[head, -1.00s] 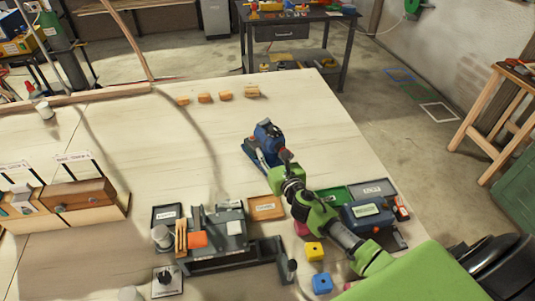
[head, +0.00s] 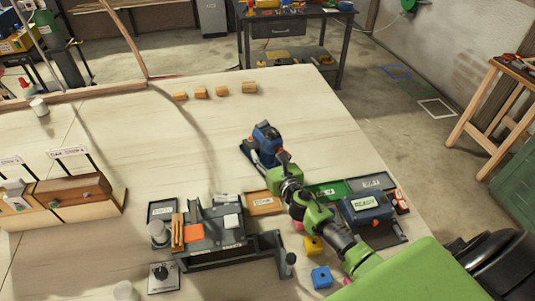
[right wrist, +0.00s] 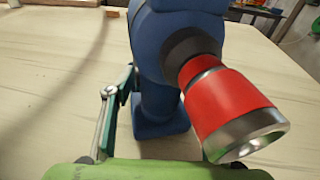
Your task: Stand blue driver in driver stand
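The blue driver (head: 266,136) stands upright on the bench near its middle, with its foot on the wood. The right wrist view shows its blue body (right wrist: 157,85) up close, with a red collar and silver nose pointing down and right. My right gripper (head: 270,160) is at the driver. One finger shows left of the handle in the wrist view; the other is hidden behind the driver, so I cannot tell whether it grips. I cannot clearly identify the driver stand. My left gripper is out of view.
A grey fixture (head: 212,236) stands left of my right arm. An orange tray (head: 264,203), a green tray (head: 327,190) and a blue box marked READY (head: 367,207) lie around the arm. Yellow (head: 313,246) and blue (head: 321,277) blocks sit near it. Bench space left of the driver is clear.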

